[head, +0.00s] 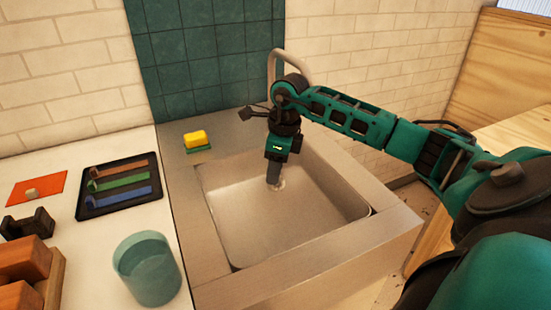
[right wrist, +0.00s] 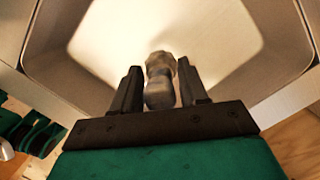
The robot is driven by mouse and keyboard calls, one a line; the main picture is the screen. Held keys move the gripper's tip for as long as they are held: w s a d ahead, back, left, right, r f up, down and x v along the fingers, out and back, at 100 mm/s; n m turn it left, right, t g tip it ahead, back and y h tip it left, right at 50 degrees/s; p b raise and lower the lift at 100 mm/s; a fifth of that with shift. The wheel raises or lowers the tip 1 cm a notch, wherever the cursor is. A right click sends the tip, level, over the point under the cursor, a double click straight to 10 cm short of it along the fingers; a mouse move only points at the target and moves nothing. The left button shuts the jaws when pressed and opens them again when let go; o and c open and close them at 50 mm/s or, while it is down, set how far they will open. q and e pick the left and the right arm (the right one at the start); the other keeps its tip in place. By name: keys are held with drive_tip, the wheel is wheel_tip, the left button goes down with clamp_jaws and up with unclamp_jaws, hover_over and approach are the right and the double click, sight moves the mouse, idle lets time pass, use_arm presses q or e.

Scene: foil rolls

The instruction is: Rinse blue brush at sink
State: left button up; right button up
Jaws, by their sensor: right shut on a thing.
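My right gripper (head: 274,180) points down into the steel sink basin (head: 235,220), below and in front of the curved tap (head: 290,55). In the right wrist view its two dark fingers (right wrist: 160,92) are shut on a grey, rounded object (right wrist: 160,85) with a narrow waist. No blue shows on this object, so I cannot tell whether it is the brush. A black tray (head: 125,172) on the left counter holds brown-red, green and blue long pieces. The blue piece (head: 122,197) lies nearest the front. My left gripper is out of view.
A yellow sponge (head: 195,138) on a green base sits at the sink's back left rim. A teal cup (head: 148,270), an orange sheet (head: 38,188), a black holder (head: 28,223) and brown blocks (head: 22,262) stand on the left counter. The basin has free room around my gripper.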

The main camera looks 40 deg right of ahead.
wheel_tip(320, 180, down, 12)
drive_tip(key=b, duration=0.8)
drive_tip(key=shift+f, duration=0.1)
drive_tip(key=shift+f+b, duration=0.55)
drive_tip(key=shift+f, duration=0.4)
idle(0.9)
